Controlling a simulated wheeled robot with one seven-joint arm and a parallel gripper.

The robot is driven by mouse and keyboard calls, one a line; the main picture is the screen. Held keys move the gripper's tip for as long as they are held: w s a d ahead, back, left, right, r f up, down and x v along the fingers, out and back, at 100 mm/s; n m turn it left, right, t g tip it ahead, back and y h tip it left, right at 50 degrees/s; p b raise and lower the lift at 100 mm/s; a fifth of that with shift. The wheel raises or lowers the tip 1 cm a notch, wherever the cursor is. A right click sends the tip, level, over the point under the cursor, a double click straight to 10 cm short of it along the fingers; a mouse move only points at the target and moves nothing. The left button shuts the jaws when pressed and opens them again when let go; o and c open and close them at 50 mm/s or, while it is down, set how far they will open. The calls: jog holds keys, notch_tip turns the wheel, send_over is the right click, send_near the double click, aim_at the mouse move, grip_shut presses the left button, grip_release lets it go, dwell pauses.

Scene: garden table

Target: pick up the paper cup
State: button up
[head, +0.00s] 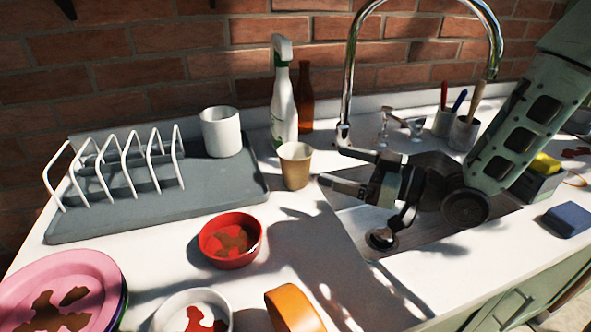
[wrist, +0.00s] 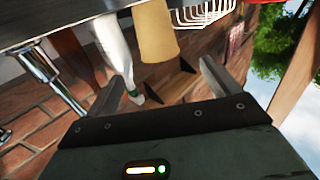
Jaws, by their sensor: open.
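The paper cup (head: 295,167) is tan with a pale inside and stands upright on the white counter, right of the grey drying mat. In the wrist view the cup (wrist: 157,36) appears upside down, between the lines of the two fingers and beyond their tips. My gripper (head: 323,181) is just right of the cup in the head view, pointing left towards it with a small gap. In the wrist view my gripper (wrist: 162,62) has its fingers wide apart with nothing held between them. The far finger is hard to make out in the head view.
A spray bottle (head: 283,100) and brown bottle (head: 305,98) stand close behind the cup. A white mug (head: 221,132) and a rack (head: 120,165) are on the mat (head: 225,185). A red bowl (head: 231,240) is in front. The faucet (head: 347,85) rises behind my gripper.

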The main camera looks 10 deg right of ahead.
aim_at(282, 151)
jog(key=p+x, duration=0.1)
jog(key=x, duration=0.9)
jog(key=shift+w+a+f, duration=0.1)
jog(key=shift+w+f, duration=0.05)
jog(key=c, duration=1)
